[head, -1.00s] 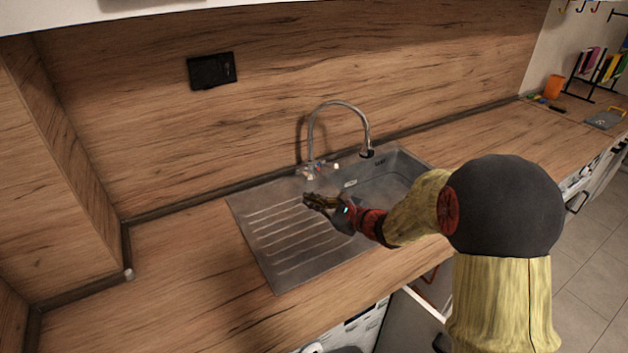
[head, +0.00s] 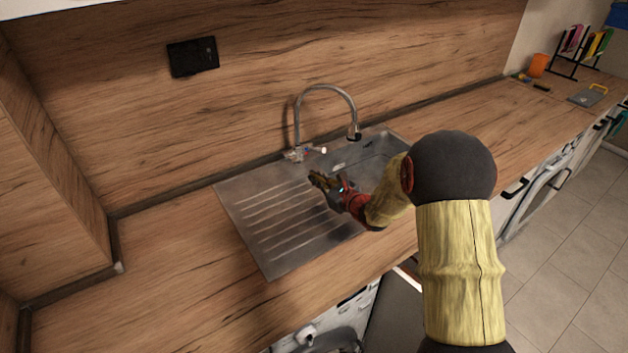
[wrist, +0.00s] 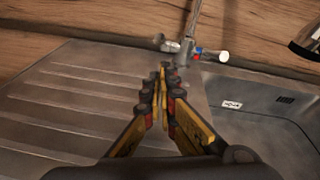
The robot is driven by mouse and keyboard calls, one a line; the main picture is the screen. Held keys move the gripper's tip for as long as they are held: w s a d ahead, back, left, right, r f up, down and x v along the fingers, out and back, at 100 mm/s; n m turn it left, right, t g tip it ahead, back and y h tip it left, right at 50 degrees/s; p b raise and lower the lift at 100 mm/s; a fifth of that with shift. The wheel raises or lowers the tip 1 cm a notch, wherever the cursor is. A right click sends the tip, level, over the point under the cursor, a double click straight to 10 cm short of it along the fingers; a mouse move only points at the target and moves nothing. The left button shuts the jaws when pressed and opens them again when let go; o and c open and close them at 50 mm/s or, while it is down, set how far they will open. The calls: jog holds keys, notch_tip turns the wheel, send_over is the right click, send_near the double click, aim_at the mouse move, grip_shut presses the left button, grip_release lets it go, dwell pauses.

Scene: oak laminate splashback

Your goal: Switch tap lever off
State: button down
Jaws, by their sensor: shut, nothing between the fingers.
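The tap (head: 299,122) stands at the back edge of the steel sink, with a tall curved spout reaching right over the basin. Its base, with small levers (head: 312,151), shows in the head view. In the wrist view the tap base (wrist: 187,48) has a pale handle (wrist: 168,45) on the left and a white-tipped lever (wrist: 215,56) with red and blue marks on the right. My gripper (head: 315,177) is shut and empty, over the sink in front of the tap. Its fingertips (wrist: 162,70) point toward the tap base and appear apart from it.
The sink's ribbed drainer (head: 275,240) lies left of the basin (head: 372,152). A wood splashback with a black socket plate (head: 193,57) stands behind. The worktop is clear at left; an orange cup (head: 538,65), a rack and a grey board (head: 587,97) stand far right.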

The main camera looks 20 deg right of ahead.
jog(key=b+x, duration=0.1)
jog(key=x, duration=0.6)
jog(key=shift+w+a+f+b, duration=0.1)
jog(key=shift+w+f+b, duration=0.05)
jog(key=shift+w+b, duration=0.2)
jog(key=shift+r+g+p, duration=0.3)
jog(key=shift+r+p, duration=0.1)
jog(key=shift+p, duration=0.5)
